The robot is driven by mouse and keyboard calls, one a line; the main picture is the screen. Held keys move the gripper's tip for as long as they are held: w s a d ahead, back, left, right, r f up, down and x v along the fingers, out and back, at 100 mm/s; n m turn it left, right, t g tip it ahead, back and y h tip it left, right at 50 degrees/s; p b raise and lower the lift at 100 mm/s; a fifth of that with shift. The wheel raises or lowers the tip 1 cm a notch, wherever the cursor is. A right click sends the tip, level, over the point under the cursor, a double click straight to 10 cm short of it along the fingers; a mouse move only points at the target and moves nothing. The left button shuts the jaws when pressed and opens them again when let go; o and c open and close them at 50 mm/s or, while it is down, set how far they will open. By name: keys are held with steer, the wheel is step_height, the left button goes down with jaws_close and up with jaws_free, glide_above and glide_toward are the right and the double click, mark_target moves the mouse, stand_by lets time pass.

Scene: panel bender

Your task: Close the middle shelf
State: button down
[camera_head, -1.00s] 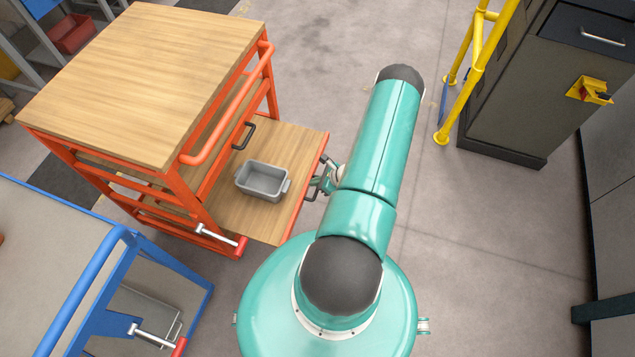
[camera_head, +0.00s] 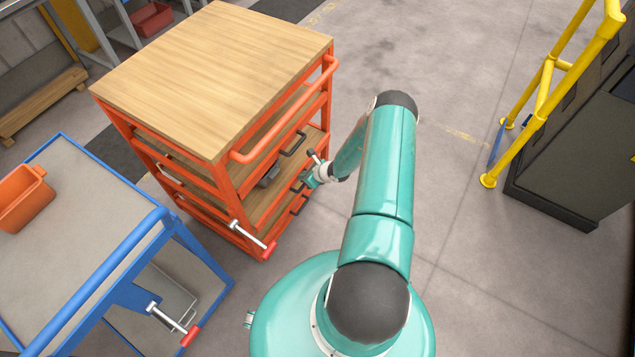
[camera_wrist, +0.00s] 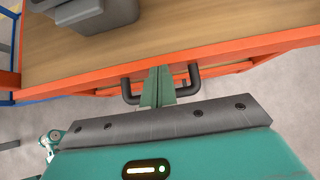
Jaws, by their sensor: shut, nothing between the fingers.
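The orange cart (camera_head: 222,150) has a wooden top and several wooden shelves. Its middle shelf (camera_head: 280,188) sits mostly inside the frame, with a grey bin (camera_head: 268,178) on it, partly hidden by the frame. Whether the shelf is flush I cannot tell. My gripper (camera_head: 310,178) is at the shelf's front edge. In the wrist view, my shut, empty fingers (camera_wrist: 158,78) lie between the two arms of the dark handle (camera_wrist: 131,90), against or very near the orange front rail (camera_wrist: 230,50). The bin also shows there (camera_wrist: 95,14) on the wooden board (camera_wrist: 200,25).
A blue cart (camera_head: 85,225) with an orange bin (camera_head: 25,198) stands at the left. A lever with a red grip (camera_head: 250,238) sticks out of the orange cart's near corner. A yellow rail (camera_head: 545,95) and dark cabinet (camera_head: 565,170) stand right. The floor between is clear.

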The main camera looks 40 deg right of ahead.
steer(key=shift+w+a, duration=0.25)
steer(key=shift+w, duration=0.35)
steer(key=shift+w+a, duration=0.2)
steer(key=shift+w, duration=0.4)
steer(key=shift+w+r, duration=0.1)
steer(key=shift+r, duration=0.05)
steer(key=shift+s+d, duration=0.15)
steer(key=shift+s, duration=0.1)
steer(key=s+f+v, duration=0.2)
steer(key=v, duration=1)
steer(key=shift+s+d, duration=0.3)
steer(key=shift+d, duration=0.05)
